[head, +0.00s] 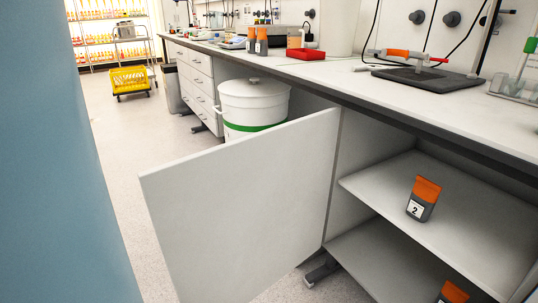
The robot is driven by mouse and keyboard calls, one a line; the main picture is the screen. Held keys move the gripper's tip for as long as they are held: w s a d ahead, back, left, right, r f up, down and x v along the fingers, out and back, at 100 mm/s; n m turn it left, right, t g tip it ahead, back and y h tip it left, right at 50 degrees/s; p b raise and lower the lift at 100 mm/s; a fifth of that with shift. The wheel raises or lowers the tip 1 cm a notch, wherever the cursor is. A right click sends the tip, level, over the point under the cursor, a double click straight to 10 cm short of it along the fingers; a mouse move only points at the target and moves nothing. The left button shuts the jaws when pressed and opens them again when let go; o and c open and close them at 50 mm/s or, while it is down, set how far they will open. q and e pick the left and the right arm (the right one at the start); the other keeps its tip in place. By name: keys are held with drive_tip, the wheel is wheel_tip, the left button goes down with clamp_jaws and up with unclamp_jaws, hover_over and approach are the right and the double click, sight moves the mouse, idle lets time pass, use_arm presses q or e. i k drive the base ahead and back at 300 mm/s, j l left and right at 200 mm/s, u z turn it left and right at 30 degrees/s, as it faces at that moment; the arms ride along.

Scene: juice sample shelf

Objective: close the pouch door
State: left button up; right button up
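The pouch door (237,209) is a plain white panel standing wide open, swung out to the left from its hinge side near the cabinet's left wall. The open cabinet shows an upper shelf (450,215) with a grey and orange pouch (423,199) marked 2 standing on it. Another grey and orange pouch (453,293) shows partly at the bottom edge, on the lower shelf (372,262). Neither of my grippers is in view.
A blue surface (85,170) fills the left side. A white bin with a green band (253,104) stands behind the door. The worktop (330,75) above holds a red tray (305,54) and a dark stand (428,78). Open floor (125,130) lies left of the door.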

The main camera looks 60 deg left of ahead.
sight(230, 220)
drive_tip(key=k+j, duration=0.1)
drive_tip(key=j, duration=0.3)
drive_tip(key=k+j, duration=0.15)
drive_tip(key=j, duration=0.25)
drive_tip(key=k+j, duration=0.1)
drive_tip(key=j, duration=0.3)
drive_tip(key=k+j, duration=0.1)
drive_tip(key=j, duration=0.3)
drive_tip(key=k+j, duration=0.1)
drive_tip(key=j, duration=0.35)
drive_tip(key=k+j, duration=0.15)
drive_tip(key=j, duration=0.25)
drive_tip(key=k+j, duration=0.1)
drive_tip(key=j, duration=0.3)
